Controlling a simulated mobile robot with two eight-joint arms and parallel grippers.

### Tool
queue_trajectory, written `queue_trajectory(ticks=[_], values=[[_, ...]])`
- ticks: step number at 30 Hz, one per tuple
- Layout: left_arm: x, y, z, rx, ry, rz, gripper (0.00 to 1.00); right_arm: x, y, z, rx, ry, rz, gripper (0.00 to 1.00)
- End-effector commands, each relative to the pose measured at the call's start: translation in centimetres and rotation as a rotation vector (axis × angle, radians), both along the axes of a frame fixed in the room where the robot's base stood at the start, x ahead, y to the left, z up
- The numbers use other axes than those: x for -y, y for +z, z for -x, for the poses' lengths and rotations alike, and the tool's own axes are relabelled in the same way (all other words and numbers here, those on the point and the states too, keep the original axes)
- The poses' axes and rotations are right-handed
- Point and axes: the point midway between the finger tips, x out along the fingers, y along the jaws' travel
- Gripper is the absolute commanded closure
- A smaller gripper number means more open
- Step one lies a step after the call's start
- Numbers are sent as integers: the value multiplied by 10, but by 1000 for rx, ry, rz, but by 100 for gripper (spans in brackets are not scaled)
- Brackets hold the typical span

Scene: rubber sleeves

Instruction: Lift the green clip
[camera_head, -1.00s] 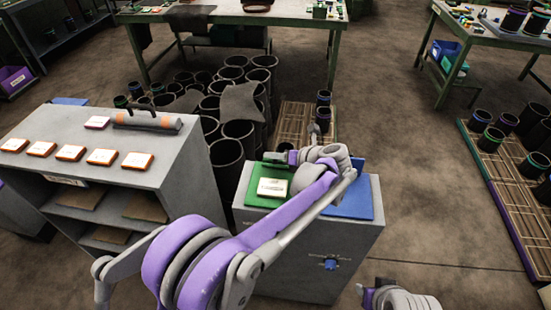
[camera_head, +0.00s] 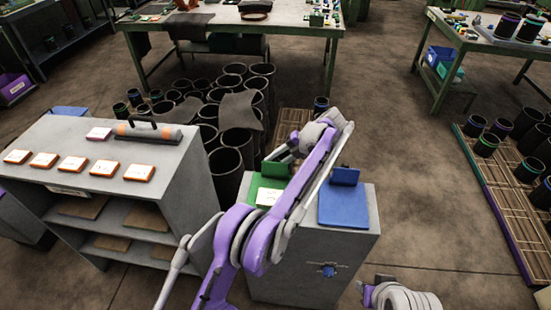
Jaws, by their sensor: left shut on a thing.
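The green clip (camera_head: 275,169) stands upright at the back of a green board (camera_head: 252,191) on a grey cabinet. A pale card (camera_head: 267,197) lies on the board, partly behind my arm. My left gripper (camera_head: 279,153) is at the clip's top edge, shut on it. The fingertips are small and partly hidden by the wrist and arm. Part of my right arm shows at the bottom right, with what looks like its gripper (camera_head: 365,292), far from the clip; its jaws cannot be made out.
A blue board (camera_head: 343,206) with an upright blue clip (camera_head: 345,176) lies right of the green one. A grey shelf unit (camera_head: 110,190) with several orange-edged cards stands at left. Black sleeves (camera_head: 238,137) crowd the floor behind. Open floor lies to the right.

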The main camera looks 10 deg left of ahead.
Motion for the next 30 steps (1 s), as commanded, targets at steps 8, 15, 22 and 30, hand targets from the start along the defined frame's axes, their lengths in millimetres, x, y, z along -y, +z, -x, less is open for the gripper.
queue_trajectory(ticks=[8,15,22,30], values=[[0,-1,-4,-83,0,-1,100,0,10,-4,8,0,0,60],[0,-3,-4,-101,-1,-1,100,0,11,-5,9,0,0,60],[0,-3,-4,-101,-1,-1,100,0,11,-5,9,0,0,60],[0,-3,-4,-100,-1,-1,36,0,11,-5,9,0,0,60]])
